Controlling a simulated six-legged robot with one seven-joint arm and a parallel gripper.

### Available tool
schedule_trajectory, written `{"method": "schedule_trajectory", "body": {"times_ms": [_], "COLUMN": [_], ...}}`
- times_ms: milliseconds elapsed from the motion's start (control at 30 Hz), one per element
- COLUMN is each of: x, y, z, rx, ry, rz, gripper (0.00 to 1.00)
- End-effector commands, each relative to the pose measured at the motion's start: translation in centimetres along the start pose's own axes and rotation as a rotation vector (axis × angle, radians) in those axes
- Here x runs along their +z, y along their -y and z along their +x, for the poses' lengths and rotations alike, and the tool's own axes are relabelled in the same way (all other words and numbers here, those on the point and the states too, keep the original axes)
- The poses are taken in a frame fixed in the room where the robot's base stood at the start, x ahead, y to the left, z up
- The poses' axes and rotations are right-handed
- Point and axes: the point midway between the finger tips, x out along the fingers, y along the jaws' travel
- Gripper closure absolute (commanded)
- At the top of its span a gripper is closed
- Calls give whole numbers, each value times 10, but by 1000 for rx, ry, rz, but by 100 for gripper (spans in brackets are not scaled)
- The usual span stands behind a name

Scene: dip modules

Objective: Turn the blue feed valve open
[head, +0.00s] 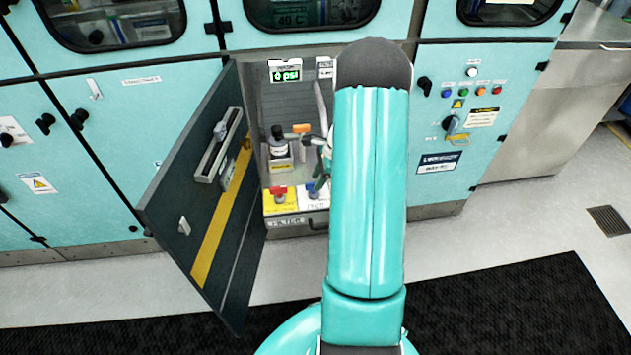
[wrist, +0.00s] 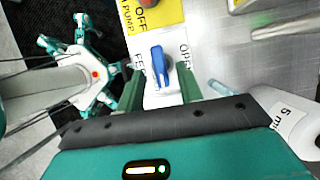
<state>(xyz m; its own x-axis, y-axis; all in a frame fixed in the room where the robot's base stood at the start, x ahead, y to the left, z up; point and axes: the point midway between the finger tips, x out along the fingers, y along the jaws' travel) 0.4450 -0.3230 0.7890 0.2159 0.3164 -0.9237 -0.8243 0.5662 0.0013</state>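The blue feed valve (wrist: 160,62) is a lever handle on a white plate marked FEED and OPEN, seen in the wrist view. My gripper (wrist: 161,72) is open, with one green finger on each side of the handle. I cannot tell whether either finger touches it. In the head view the blue valve (head: 313,188) shows low in the open cabinet bay, partly hidden by my arm. My gripper is mostly hidden there too.
A yellow pump plate (wrist: 153,15) with a red knob (head: 278,192) sits beside the valve. A bottle (head: 279,147) stands behind. The dark cabinet door (head: 205,200) is swung open at left. A gauge (head: 287,76) reads 0 psi.

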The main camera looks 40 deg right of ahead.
Motion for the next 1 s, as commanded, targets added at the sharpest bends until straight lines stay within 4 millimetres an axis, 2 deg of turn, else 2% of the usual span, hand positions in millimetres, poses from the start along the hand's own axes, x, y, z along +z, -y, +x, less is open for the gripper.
{"method": "schedule_trajectory", "body": {"times_ms": [33, 167, 467, 600, 667, 1000], "x": [0, 2, 2, 2, 2, 2], "y": [0, 0, 0, 0, 0, 1], "z": [8, 18, 20, 20, 20, 20], "rx": [1, 0, -1, -1, -1, 10], "ry": [0, 0, -1, -1, -1, 0], "rz": [0, -2, -2, -2, -2, -27], "gripper": [64, 64, 64, 91, 100, 100]}}
